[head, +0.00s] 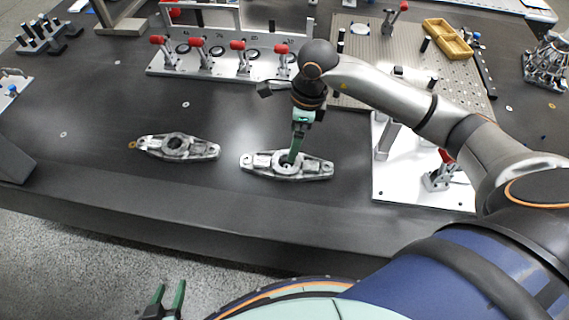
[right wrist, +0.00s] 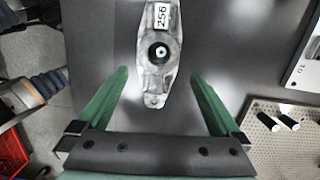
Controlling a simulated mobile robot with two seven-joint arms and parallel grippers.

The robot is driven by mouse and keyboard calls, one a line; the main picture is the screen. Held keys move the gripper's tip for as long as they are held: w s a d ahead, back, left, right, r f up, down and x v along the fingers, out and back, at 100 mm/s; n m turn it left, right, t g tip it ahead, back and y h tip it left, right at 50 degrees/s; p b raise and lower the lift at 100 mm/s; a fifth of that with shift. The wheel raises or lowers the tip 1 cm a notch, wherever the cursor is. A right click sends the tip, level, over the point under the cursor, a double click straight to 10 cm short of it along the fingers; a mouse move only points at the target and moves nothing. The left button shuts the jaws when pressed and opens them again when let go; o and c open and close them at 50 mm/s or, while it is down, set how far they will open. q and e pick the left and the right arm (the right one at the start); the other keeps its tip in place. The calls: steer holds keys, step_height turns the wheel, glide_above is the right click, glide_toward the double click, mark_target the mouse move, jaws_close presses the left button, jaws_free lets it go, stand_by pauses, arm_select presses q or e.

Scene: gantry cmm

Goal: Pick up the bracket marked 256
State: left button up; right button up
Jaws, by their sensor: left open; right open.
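The bracket marked 256 (right wrist: 158,75) is a grey metal casting with a round centre hole. Its white label (right wrist: 161,16) shows at the top of the right wrist view. The bracket under my right gripper (head: 294,150) in the head view (head: 314,168) appears to be this one, lying flat on the dark table. My right gripper is open in the right wrist view (right wrist: 160,76), its green fingers apart on either side of the bracket's near end. A similar bracket (head: 205,150) lies to the left; I cannot read its marking. My left gripper (head: 168,290) is open and empty, off the table's front edge.
A white clamp fixture (head: 215,74) with several red-tipped clamps stands behind the brackets. A white plate (head: 405,185) with clamps lies to the right, near a perforated plate (head: 375,60) and a yellow tray (head: 448,38). The table is clear around the brackets.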

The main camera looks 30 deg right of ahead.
mark_target(286, 161)
steer(key=f, duration=0.3)
steer(key=a+f, duration=0.1)
steer(key=f, duration=0.2)
steer(key=w+f, duration=0.1)
steer(key=f, duration=0.2)
steer(key=shift+a+f, duration=0.35)
steer(key=shift+f, duration=0.05)
steer(key=shift+r, duration=0.1)
jaws_close()
